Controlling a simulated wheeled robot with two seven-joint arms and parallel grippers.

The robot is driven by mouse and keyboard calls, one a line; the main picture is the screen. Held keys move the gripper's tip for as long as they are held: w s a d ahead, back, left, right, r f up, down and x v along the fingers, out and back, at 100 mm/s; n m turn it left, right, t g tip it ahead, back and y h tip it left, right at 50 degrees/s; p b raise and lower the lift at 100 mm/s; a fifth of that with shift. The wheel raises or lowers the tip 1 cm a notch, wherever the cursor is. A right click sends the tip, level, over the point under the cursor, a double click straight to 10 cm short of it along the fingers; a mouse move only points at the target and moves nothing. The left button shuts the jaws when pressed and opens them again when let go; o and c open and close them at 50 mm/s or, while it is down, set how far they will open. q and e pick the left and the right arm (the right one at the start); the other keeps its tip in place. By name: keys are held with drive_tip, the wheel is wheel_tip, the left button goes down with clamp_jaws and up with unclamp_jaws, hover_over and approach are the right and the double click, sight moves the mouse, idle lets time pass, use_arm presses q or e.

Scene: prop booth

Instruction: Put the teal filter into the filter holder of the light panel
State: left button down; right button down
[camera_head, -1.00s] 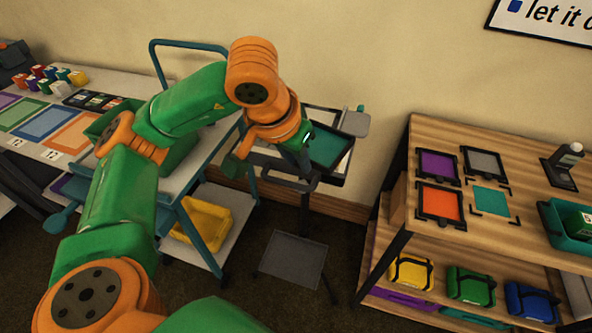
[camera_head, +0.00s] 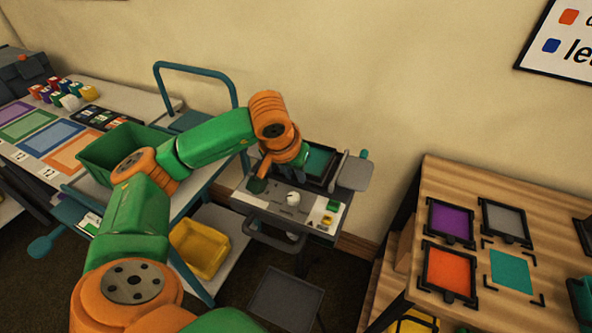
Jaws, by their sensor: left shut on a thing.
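The teal filter (camera_head: 319,160), a teal sheet in a dark frame, is at the top of the light panel. My left gripper (camera_head: 298,173) is shut on the filter's near left side, and the wrist hides part of it.
A wooden shelf (camera_head: 448,180) at right holds purple, grey and orange framed filters around a bare teal patch (camera_head: 511,270). A cart with a green bin (camera_head: 105,150) and a yellow bin (camera_head: 200,247) is at left. A grey stool-like plate (camera_head: 287,298) stands below the panel.

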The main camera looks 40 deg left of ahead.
use_arm(q)
drive_tip(key=shift+w+f, duration=0.35)
drive_tip(key=shift+w, duration=0.1)
drive_tip(key=shift+s+b, duration=0.25)
drive_tip(key=shift+b, duration=0.1)
drive_tip(key=shift+w+f, duration=0.15)
drive_tip(key=shift+f, duration=0.2)
drive_tip(key=c, duration=0.7)
unclamp_jaws()
drive_tip(key=shift+o, duration=0.2)
drive_tip(key=b+v, duration=0.1)
drive_tip(key=v, duration=0.6)
drive_tip(key=shift+r, duration=0.1)
